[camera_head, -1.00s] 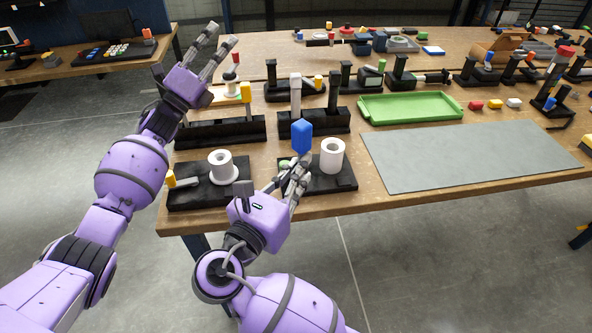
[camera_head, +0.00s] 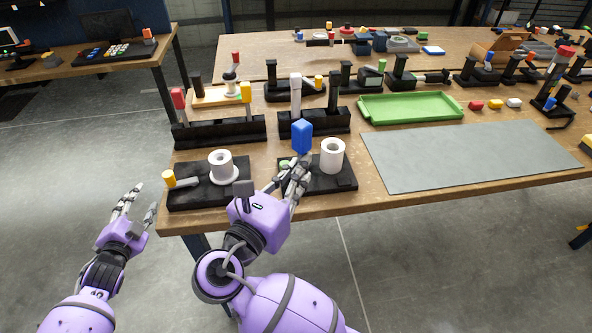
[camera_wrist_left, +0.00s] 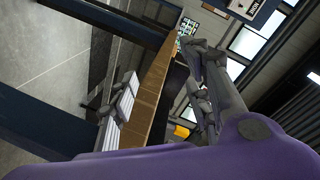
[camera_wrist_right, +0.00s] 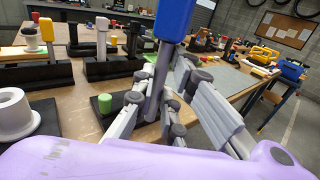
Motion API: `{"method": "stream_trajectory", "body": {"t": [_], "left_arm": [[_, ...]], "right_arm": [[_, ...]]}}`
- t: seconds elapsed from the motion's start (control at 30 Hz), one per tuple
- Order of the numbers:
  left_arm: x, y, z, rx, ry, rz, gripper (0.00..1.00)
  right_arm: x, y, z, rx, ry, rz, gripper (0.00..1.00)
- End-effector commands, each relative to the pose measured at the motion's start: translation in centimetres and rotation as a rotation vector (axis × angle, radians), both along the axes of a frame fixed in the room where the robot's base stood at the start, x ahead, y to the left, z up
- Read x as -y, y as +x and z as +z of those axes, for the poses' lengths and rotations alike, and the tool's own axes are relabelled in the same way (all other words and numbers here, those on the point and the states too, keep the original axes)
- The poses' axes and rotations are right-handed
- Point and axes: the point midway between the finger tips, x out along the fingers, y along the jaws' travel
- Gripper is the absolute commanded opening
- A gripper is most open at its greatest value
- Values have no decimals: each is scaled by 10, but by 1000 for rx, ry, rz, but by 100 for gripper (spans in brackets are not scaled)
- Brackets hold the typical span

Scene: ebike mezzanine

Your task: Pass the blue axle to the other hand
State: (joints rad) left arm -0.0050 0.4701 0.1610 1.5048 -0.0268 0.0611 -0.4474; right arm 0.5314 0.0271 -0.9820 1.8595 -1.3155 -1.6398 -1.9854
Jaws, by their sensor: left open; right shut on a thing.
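The blue axle (camera_head: 302,138) has a blue block-shaped top and stands upright in my right gripper (camera_head: 296,172), above the black fixture with the white cylinder. In the right wrist view, its blue top (camera_wrist_right: 174,18) and grey shaft (camera_wrist_right: 159,80) show between the fingers, which are shut on the shaft. My left gripper (camera_head: 138,207) is open and empty, left of the table's front left corner and well apart from the axle. The left wrist view shows its spread fingers (camera_wrist_left: 205,85) with nothing between them.
Two black fixtures with white cylinders (camera_head: 220,165) (camera_head: 332,156) stand at the table's front left. Black stands with red, yellow and grey handles (camera_head: 220,130) are behind. A green tray (camera_head: 411,107) and a clear grey mat (camera_head: 470,155) lie to the right.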

Motion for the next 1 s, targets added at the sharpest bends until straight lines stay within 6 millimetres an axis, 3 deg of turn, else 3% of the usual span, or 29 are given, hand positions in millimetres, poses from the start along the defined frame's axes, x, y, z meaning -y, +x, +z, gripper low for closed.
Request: {"method": "stream_trajectory", "body": {"t": [0.03, 0.1, 0.3, 0.47, 0.6, 0.7, 0.8, 1.0], "left_arm": [[9, -24, -19, -41, -42, 7, 45], [22, -53, -40, -95, -101, 18, 45], [61, -142, -91, -247, -277, 72, 45], [101, -215, -120, -365, -431, 134, 45], [150, -267, -140, -456, -588, 199, 45], [192, -289, -150, -502, -701, 238, 45], [229, -299, -156, -532, -790, 268, 45], [272, -305, -160, -560, -888, 295, 45]], "right_arm": [[0, 0, 1, 1, 1, 0, 0], [0, 0, 1, 1, 1, 0, 0], [0, 0, 1, 1, 1, 0, 0], [0, 0, 1, 1, 1, 0, 0], [0, 0, 1, 1, 1, 0, 0], [0, 0, 1, 1, 1, 0, 0], [0, 0, 1, 1, 1, 0, 0], [0, 0, 1, 1, 1, 0, 0]]}}
